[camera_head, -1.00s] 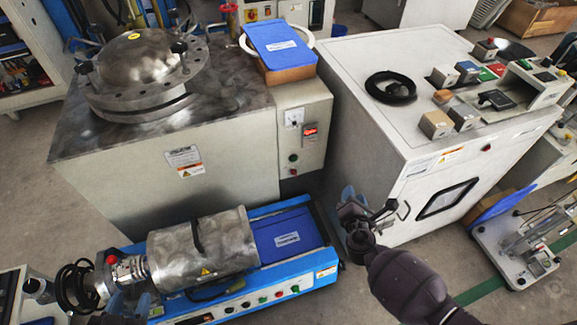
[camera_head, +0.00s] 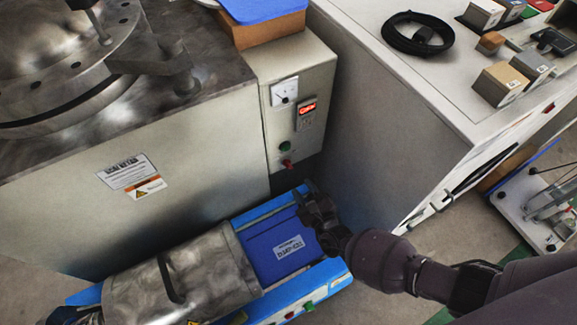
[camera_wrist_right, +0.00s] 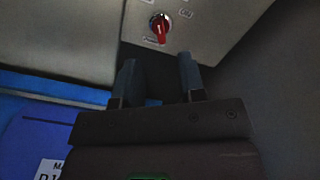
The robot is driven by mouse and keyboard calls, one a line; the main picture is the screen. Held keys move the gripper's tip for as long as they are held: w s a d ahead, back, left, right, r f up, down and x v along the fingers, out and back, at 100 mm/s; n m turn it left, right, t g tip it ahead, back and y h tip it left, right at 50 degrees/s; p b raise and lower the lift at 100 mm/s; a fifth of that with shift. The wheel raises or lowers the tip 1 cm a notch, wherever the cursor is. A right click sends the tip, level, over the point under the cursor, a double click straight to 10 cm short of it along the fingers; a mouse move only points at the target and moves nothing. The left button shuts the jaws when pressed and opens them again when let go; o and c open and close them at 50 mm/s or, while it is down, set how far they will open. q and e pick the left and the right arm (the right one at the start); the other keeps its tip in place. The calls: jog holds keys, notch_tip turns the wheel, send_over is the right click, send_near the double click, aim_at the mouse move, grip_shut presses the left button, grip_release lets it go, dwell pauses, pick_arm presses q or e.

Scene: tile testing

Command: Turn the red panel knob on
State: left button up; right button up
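The red panel knob (camera_head: 288,164) sits low on the light grey control panel (camera_head: 322,77), below a green button (camera_head: 285,147). In the right wrist view the red knob (camera_wrist_right: 160,27) shows at the top, its handle close to upright, on a plate with small labels. My right gripper (camera_head: 307,192) is below and slightly right of the knob in the head view. In the right wrist view its two fingers (camera_wrist_right: 158,62) are apart with nothing between them, and the knob lies beyond the gap, apart from the fingertips. My left gripper is not in view.
A blue bench machine with a metal cylinder (camera_head: 185,275) and blue plate (camera_head: 278,248) lies below the panel. A white cabinet (camera_head: 385,115) stands to the right, with a dark gap between it and the panel. A dial (camera_head: 284,92) and lit display (camera_head: 307,110) sit above the knob.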

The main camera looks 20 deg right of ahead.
aim_at(291, 167)
jog(key=w, duration=0.3)
jog(key=w+a+b, duration=0.1)
jog(key=w, duration=0.2)
jog(key=shift+w+a+f, duration=0.15)
jog(key=shift+w+f, duration=0.05)
jog(key=shift+w, duration=0.05)
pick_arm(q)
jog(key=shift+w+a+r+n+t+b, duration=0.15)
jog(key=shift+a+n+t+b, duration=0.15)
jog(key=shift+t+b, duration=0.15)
pick_arm(e)
jog(key=shift+w+a+r, duration=0.1)
jog(key=shift+w+a, duration=0.05)
jog(key=shift+w, duration=0.65)
jog(key=c, duration=0.6)
jog(key=shift+m, duration=0.3)
jog(key=m, duration=0.5)
jog(key=shift+m, duration=0.3)
jog(key=m, duration=0.5)
jog(key=shift+d+m, duration=0.25)
jog(key=shift+m, duration=0.05)
